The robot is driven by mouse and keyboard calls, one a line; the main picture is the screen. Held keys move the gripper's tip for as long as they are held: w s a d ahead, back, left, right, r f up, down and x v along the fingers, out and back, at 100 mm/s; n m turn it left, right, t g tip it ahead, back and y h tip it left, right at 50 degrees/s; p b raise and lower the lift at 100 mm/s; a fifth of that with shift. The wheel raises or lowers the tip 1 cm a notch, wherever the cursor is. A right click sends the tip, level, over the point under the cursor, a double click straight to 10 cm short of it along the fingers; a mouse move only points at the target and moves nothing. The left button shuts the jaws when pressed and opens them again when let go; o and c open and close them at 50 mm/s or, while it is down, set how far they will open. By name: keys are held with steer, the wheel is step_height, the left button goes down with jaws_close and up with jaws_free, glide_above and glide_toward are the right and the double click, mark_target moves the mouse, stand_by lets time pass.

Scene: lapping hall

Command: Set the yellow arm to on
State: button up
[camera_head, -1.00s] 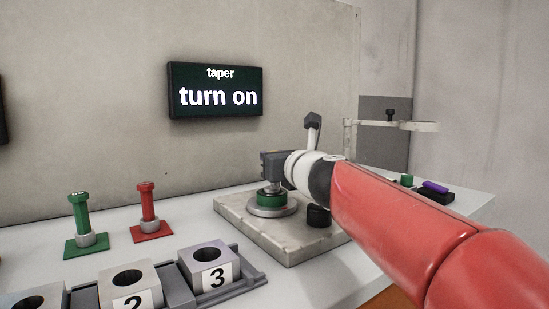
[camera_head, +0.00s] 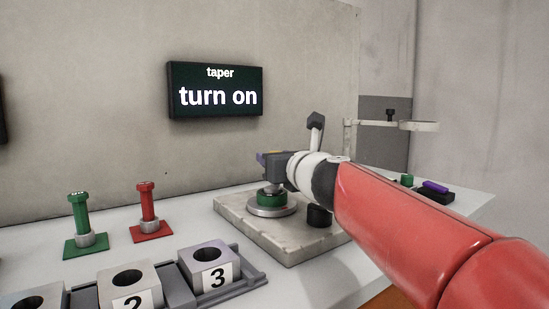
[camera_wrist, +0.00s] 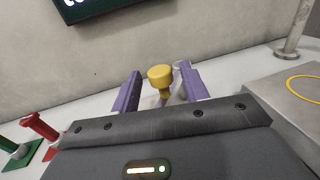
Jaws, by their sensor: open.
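The yellow arm shows in the wrist view as a yellow round knob (camera_wrist: 160,76) on a pale stem, between my gripper's two purple fingers. My gripper (camera_wrist: 159,90) is open, with a finger on each side of the knob and visible gaps. In the head view my gripper (camera_head: 268,161) is above the stone-coloured base plate. Which position the arm is set to cannot be told.
A dark screen (camera_head: 216,90) on the wall reads "taper, turn on". The base plate (camera_head: 275,245) bears a green-banded disc (camera_head: 271,205) and a black knob (camera_head: 319,215). Green (camera_head: 81,220) and red (camera_head: 148,212) posts and numbered blocks (camera_head: 210,267) stand left.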

steer(key=v, duration=0.6)
steer(key=shift+s+d, duration=0.1)
steer(key=shift+s, duration=0.2)
